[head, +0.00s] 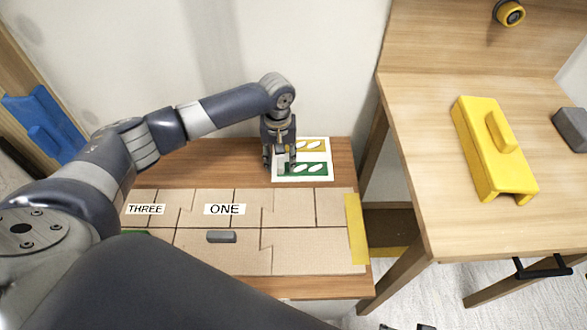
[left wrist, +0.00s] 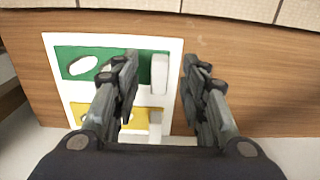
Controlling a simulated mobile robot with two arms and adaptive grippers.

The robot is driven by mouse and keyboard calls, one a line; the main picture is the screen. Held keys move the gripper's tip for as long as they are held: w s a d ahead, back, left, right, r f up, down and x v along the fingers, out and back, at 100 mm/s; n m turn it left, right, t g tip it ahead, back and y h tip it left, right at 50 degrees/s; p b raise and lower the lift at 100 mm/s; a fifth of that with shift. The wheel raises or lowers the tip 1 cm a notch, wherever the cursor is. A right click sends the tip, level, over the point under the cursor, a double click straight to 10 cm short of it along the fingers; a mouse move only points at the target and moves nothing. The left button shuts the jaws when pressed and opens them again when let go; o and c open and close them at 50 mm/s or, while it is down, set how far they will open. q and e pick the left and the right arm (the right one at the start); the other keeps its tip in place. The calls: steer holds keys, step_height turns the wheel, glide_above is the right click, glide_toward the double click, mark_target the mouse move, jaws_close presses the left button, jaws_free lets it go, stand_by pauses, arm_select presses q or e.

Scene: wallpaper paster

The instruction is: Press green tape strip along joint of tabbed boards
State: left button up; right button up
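The tan tabbed boards (head: 300,208) lie joined on a low wooden table, with the labels THREE (head: 145,209) and ONE (head: 224,209). Behind them is a white card (head: 301,178) bearing a green strip (head: 311,169) and a yellow strip (head: 312,145), both with white ovals. My left gripper (head: 280,166) points down at the card's left part. In the left wrist view its fingers (left wrist: 163,85) are apart, with a white tab (left wrist: 159,73) of the green strip (left wrist: 85,63) showing between them. Contact cannot be told. Another green piece (head: 134,232) is mostly hidden by my arm.
A small grey block (head: 221,237) lies on the boards. A yellow strip (head: 356,229) runs along their right end. The higher wooden table (head: 430,130) at right holds a yellow handled tool (head: 484,155) and a grey block (head: 572,128). Small dark tips show at the bottom edge, unclear.

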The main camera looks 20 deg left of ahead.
arm_select(q)
steer(key=shift+f, duration=1.1)
arm_select(e)
steer(key=shift+w+r, duration=0.1)
steer(key=shift+r, duration=1.1)
arm_select(q)
jaws_close()
steer(key=shift+r, duration=0.15)
